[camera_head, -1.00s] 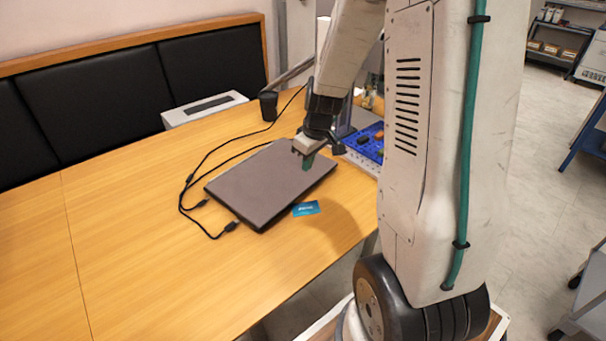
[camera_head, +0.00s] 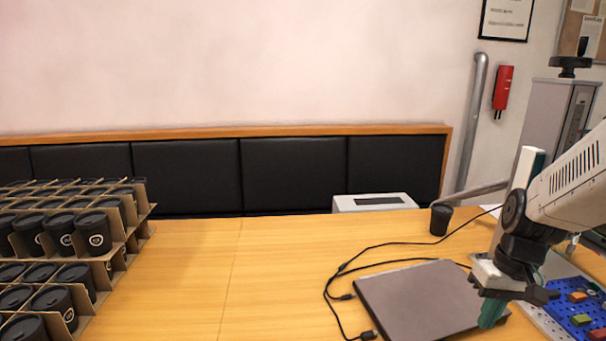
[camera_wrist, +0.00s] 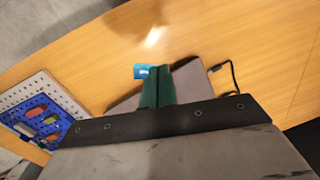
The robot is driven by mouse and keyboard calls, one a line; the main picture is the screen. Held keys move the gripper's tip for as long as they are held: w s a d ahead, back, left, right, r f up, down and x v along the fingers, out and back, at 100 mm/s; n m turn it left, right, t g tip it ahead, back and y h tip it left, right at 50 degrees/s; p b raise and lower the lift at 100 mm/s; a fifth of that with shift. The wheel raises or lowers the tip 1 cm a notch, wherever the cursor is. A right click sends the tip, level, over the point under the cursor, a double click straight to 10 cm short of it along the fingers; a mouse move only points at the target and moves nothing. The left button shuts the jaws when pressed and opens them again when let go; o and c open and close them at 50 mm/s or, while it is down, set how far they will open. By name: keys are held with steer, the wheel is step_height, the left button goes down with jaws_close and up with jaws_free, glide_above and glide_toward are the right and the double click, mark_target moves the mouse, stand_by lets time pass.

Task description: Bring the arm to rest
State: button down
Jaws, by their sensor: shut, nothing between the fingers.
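My gripper (camera_head: 490,312) is at the lower right of the head view, in front of or over the right part of a closed grey laptop (camera_head: 415,300). Its green fingers point down and are shut with nothing between them. In the wrist view the green fingers (camera_wrist: 157,88) are side by side, with the laptop (camera_wrist: 200,85) partly hidden behind them. How high the fingertips are above the laptop I cannot tell. My arm is bent and comes in from the right edge.
Black cables (camera_head: 345,290) lie left of the laptop. A black cup (camera_head: 441,219) stands behind it. A blue perforated tray (camera_head: 592,300) with small coloured pieces is at right. Cardboard racks of black cups (camera_head: 60,235) stand at left. The table's middle (camera_head: 270,270) is clear. A blue card (camera_wrist: 141,71) lies beside the laptop.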

steer(key=s+a+r+n+t+h, duration=0.1)
steer(key=s+a+r, duration=0.9)
steer(key=s+r, duration=0.2)
steer(key=shift+s+a+r+t+h, duration=0.15)
steer(key=shift+s+t+h, duration=0.2)
steer(key=shift+s, duration=0.55)
